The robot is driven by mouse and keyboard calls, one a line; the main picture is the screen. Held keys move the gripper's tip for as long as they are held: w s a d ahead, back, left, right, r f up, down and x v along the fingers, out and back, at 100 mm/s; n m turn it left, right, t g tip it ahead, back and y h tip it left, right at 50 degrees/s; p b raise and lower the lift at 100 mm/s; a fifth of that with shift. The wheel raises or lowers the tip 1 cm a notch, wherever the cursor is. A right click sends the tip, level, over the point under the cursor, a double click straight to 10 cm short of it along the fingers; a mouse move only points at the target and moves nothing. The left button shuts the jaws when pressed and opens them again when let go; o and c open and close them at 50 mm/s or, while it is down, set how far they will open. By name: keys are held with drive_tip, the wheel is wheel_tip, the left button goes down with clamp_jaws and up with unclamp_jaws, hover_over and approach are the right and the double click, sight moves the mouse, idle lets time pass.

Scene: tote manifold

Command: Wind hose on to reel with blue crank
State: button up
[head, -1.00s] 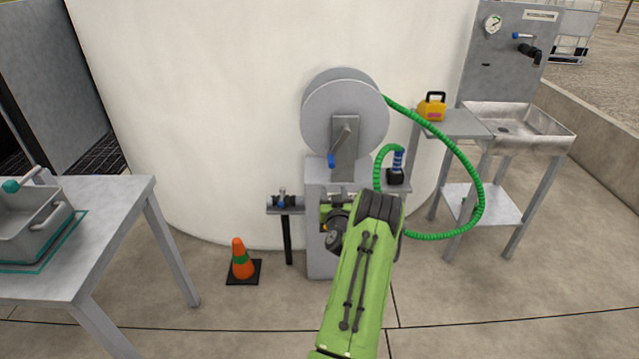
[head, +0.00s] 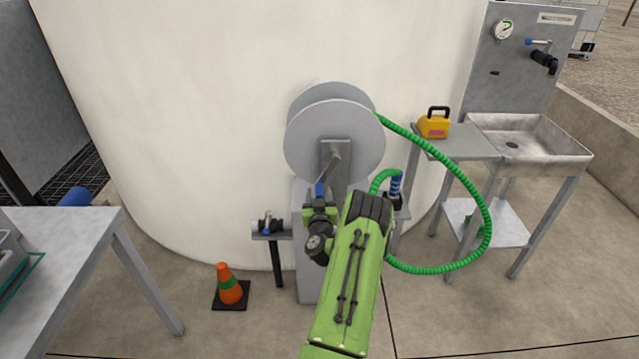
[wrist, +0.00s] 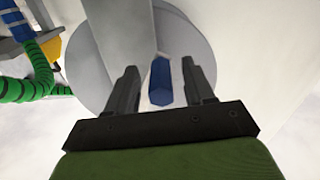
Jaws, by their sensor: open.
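The grey hose reel (head: 330,150) stands on a grey pedestal in front of the white tank. Its crank has a blue handle (head: 320,190), which hangs at the lower front of the reel. My gripper (head: 319,204) is just below the handle. In the wrist view, the blue handle (wrist: 160,82) lies between the two open fingers of my gripper (wrist: 158,85), with a gap on each side. The green hose (head: 470,190) runs from the top of the reel in a wide loop to the right and back behind my arm. Its blue end (head: 396,186) stands upright beside the pedestal.
A small valve stand (head: 268,228) and an orange cone (head: 229,287) are left of the pedestal. A grey table (head: 75,240) is at the far left. A yellow can (head: 434,123) sits on a shelf beside the sink (head: 525,140) at right.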

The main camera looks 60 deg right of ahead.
drive_tip(key=shift+w+d, duration=0.1)
drive_tip(key=shift+d, duration=0.05)
drive_tip(key=shift+r, duration=0.1)
drive_tip(key=shift+c, duration=0.3)
clamp_jaws()
drive_tip(key=shift+r, duration=0.1)
